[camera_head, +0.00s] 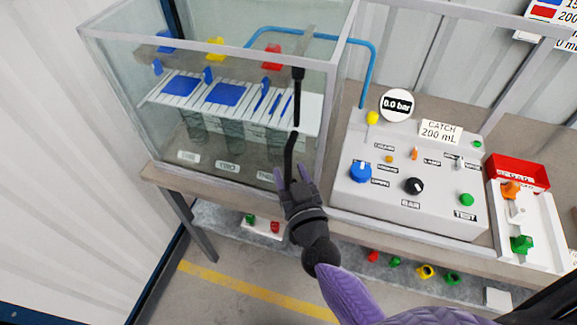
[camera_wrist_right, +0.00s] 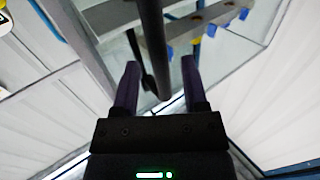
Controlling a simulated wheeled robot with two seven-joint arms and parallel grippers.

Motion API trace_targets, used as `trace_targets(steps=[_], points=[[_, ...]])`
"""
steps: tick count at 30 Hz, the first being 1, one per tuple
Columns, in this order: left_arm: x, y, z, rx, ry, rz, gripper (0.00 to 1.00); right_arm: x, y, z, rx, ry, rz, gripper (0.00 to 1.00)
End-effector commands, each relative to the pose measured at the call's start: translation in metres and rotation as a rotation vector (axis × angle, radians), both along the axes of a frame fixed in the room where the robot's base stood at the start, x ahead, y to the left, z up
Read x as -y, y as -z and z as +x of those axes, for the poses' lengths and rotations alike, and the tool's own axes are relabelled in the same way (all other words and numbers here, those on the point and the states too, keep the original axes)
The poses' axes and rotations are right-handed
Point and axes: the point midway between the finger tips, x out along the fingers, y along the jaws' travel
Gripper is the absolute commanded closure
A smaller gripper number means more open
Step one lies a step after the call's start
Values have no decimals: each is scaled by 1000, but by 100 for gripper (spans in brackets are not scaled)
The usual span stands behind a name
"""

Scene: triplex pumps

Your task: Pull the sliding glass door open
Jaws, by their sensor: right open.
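The glass case (camera_head: 240,95) stands at the upper left of the head view, with its glass front closing off the pump parts. A black upright handle (camera_head: 297,95) is at the right part of that glass front. My right gripper (camera_head: 291,175) is at the handle's lower end, fingers pointing up. In the right wrist view the dark handle bar (camera_wrist_right: 153,45) runs down between the two spread fingers of the gripper (camera_wrist_right: 160,75). The fingers are open, with gaps beside the bar; contact cannot be made out. My left gripper is not in view.
Right of the case is a grey control panel (camera_head: 410,175) with knobs and a 0.0 bar gauge (camera_head: 397,105). A white tray (camera_head: 540,225) with a red bin (camera_head: 518,172) lies further right. A low shelf (camera_head: 215,215) with coloured parts runs beneath the bench.

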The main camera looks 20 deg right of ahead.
Motion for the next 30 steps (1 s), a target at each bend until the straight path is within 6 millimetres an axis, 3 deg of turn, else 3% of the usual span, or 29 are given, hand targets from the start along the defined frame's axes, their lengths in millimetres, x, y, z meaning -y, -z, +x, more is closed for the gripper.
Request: trace_targets(steps=[5,13,21,30], points=[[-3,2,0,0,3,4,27,0,1,17,-1,0,-1,44],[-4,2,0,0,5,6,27,0,1,19,-2,-1,-1,44],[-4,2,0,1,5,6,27,0,1,19,-2,-1,-1,100],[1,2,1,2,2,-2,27,0,1,19,-2,-1,-1,100]])
